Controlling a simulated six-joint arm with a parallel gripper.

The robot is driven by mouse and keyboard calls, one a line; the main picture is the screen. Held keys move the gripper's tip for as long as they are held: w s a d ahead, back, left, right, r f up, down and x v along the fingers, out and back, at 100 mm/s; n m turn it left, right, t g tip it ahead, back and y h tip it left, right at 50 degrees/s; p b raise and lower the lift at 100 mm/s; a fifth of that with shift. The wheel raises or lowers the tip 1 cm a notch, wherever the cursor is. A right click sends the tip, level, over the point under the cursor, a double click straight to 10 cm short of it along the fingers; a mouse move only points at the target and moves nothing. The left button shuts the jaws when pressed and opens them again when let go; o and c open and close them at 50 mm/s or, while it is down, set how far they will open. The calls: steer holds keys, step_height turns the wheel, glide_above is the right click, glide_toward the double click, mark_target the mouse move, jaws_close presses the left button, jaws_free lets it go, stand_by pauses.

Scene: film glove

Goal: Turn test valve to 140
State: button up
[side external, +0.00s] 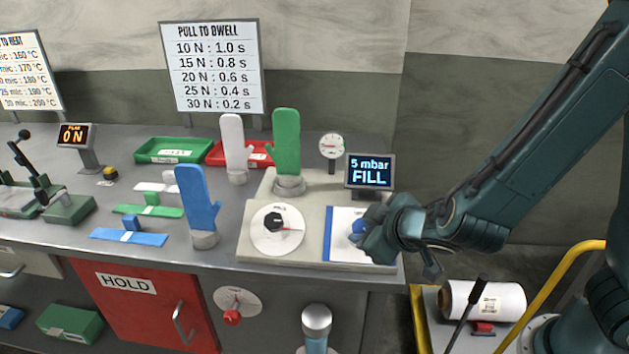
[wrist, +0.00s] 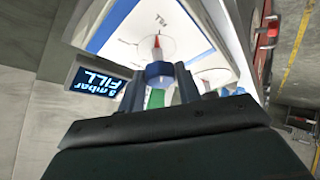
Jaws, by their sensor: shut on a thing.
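The test valve is a blue knob (wrist: 158,70) with a red and white pointer on a white round dial (wrist: 137,47). In the side view the knob (side external: 357,227) shows only partly at the edge of my gripper (side external: 364,237). In the wrist view my gripper (wrist: 161,84) has one finger on each side of the knob and is shut on it. The dial's numbers are too small to read. The knob sits on a white panel with a blue edge (side external: 327,235), at the right of the grey bench block. A display (side external: 370,172) behind reads "5 mbar FILL".
A second dial with a black knob (side external: 274,225) is left of the panel. A green glove (side external: 286,140), a white glove (side external: 233,144) and a blue glove (side external: 197,200) stand on forms. A round gauge (side external: 331,146) stands behind. A yellow-railed cart (side external: 420,320) is at lower right.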

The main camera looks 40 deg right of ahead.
steer(key=shift+f+m+h, duration=0.1)
steer(key=shift+m+h, duration=0.3)
steer(key=shift+m, duration=0.3)
steer(key=o, duration=1)
steer(key=shift+c, duration=0.2)
steer(key=shift+r, duration=0.2)
step_height(320, 180, up, 20)
steer(key=shift+f, duration=0.15)
steer(key=shift+d, duration=0.1)
stand_by(0.4)
